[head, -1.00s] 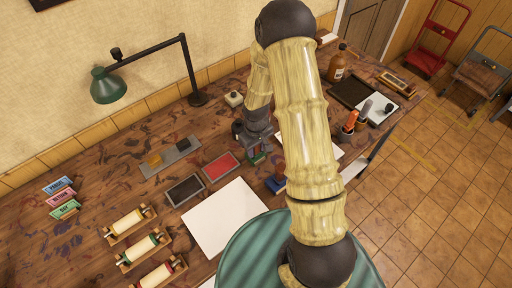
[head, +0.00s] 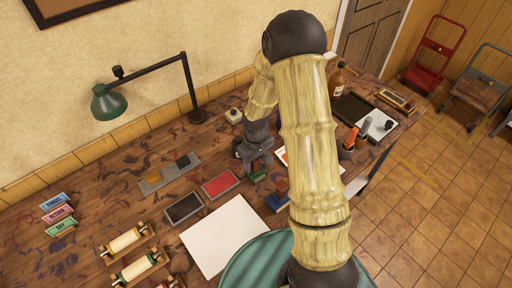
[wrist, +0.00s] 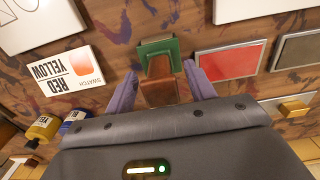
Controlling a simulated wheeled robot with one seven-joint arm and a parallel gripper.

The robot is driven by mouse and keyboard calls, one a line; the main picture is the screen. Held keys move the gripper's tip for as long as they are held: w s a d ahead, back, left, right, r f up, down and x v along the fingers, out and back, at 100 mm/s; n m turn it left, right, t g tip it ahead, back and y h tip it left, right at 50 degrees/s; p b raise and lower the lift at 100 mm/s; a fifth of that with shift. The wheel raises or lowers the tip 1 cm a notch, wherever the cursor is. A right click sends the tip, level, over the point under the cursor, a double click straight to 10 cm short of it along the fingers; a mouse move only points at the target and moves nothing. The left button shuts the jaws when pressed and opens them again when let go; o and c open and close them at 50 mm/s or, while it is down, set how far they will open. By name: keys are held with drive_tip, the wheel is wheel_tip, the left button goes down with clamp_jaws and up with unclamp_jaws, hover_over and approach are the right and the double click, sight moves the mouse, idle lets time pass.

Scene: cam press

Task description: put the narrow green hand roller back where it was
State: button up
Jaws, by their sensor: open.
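A green block with a brown handle (wrist: 160,68) lies on the bench under my gripper. Its green part (wrist: 158,46) is at the far side and the brown part comes toward me. In the head view its green part (head: 257,175) shows just below my gripper (head: 254,164). My gripper's purple fingers (wrist: 160,88) are open, one on each side of the brown handle. I cannot tell whether they touch it. A roller with green ends (head: 140,266) lies in a wooden cradle at the lower left, between a plain one (head: 125,241) and a red-ended one.
A red pad (head: 220,184) and a dark pad (head: 184,208) lie left of my gripper. A blue block (head: 278,202) stands to its right. A swatch card (wrist: 70,66) lies nearby. White paper (head: 225,236) covers the bench in front. A green lamp (head: 109,103) stands behind.

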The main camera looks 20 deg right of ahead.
wheel_tip(320, 180, up, 9)
drive_tip(key=shift+r+b, duration=0.1)
drive_tip(key=shift+b, duration=0.65)
drive_tip(key=s+r+m+t, duration=0.2)
drive_tip(key=s+r+m, duration=0.2)
drive_tip(key=s, duration=0.9)
wheel_tip(320, 180, up, 3)
drive_tip(key=shift+r+m+t, duration=0.1)
drive_tip(key=shift+m+t, duration=0.2)
